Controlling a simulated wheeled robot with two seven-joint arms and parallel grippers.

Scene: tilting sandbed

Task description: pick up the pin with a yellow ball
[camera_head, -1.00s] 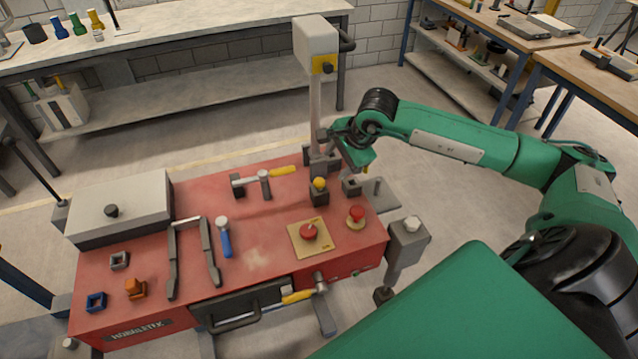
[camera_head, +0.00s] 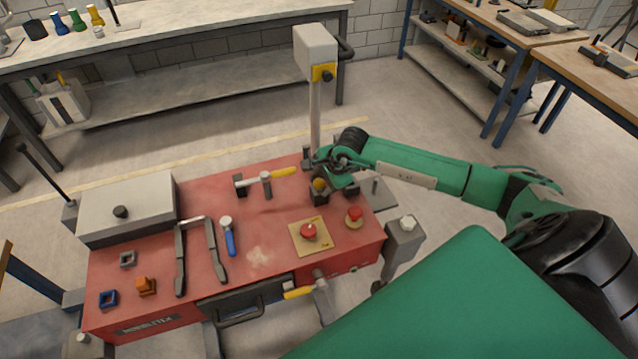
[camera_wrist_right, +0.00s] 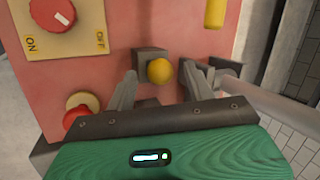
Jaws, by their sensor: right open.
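The pin with a yellow ball (camera_head: 319,184) stands in a dark square block (camera_head: 318,199) on the red bench top, near its right back part. In the right wrist view the yellow ball (camera_wrist_right: 159,70) shows between my two fingers, with its dark block (camera_wrist_right: 150,62) around and behind it. My right gripper (camera_wrist_right: 158,86) is open and empty, with one finger on each side of the ball. In the head view the right gripper (camera_head: 325,178) is over the pin and partly hides it. Whether a finger touches the ball I cannot tell. My left gripper is not in view.
A red knob on a yellow plate (camera_head: 310,235) and a red button (camera_head: 354,214) are close in front of the pin. A post (camera_head: 315,115) rises behind it. The red bench (camera_head: 270,215) has bare room mid-top.

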